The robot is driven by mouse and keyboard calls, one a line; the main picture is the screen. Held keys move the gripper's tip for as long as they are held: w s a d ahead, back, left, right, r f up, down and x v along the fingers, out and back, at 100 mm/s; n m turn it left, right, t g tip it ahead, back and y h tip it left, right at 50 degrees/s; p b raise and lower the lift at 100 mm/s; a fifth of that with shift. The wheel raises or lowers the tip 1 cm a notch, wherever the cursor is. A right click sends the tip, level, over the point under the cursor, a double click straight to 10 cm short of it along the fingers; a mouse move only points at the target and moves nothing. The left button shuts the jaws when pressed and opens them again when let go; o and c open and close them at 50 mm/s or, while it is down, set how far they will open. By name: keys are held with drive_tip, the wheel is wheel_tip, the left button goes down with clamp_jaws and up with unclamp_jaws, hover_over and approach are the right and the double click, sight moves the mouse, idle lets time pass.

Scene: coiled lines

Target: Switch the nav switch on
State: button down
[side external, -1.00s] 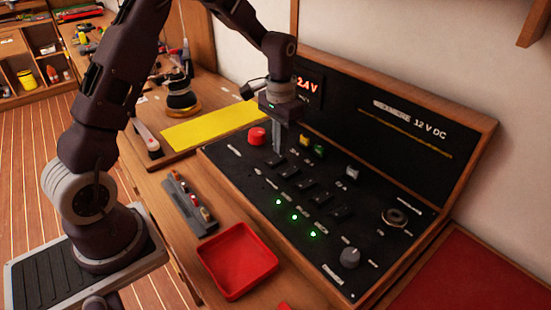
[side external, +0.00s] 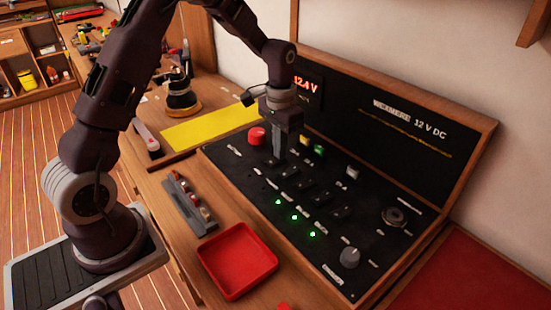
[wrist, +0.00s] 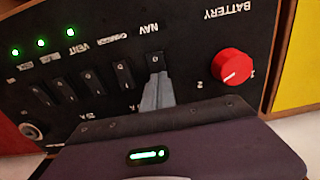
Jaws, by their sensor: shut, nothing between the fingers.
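The nav switch (wrist: 155,60) is a black rocker under the upside-down NAV label in the wrist view, with a small mark near its far end. My gripper (wrist: 156,102) is shut and empty, its grey fingertips over the near end of this rocker. In the side view my gripper (side external: 278,160) points down at the end of the switch row closest to the red knob, and its fingers hide much of the nav switch. I cannot tell whether the tips press on it. No green light shows beside the NAV label.
Several other black rockers (side external: 307,184) continue the row on the sloped panel (side external: 235,168). Three green lamps (wrist: 42,43) are lit by other switches. The red battery knob (side external: 257,136) stands close to my fingers. A red tray (side external: 237,262) lies in front of the panel.

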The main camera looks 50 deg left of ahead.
drive_tip(key=shift+r, duration=3.5)
drive_tip(key=s+d+r+t, duration=0.2)
drive_tip(key=s+d+r, duration=0.3)
drive_tip(key=s+r, duration=0.5)
drive_tip(key=s+d+r+t, duration=0.1)
drive_tip(key=s+d, duration=0.1)
drive_tip(key=s, duration=0.6)
drive_tip(key=s+d+t, duration=0.2)
drive_tip(key=s, duration=0.7)
drive_tip(key=shift+r+t, duration=0.3)
drive_tip(key=shift+r, duration=0.1)
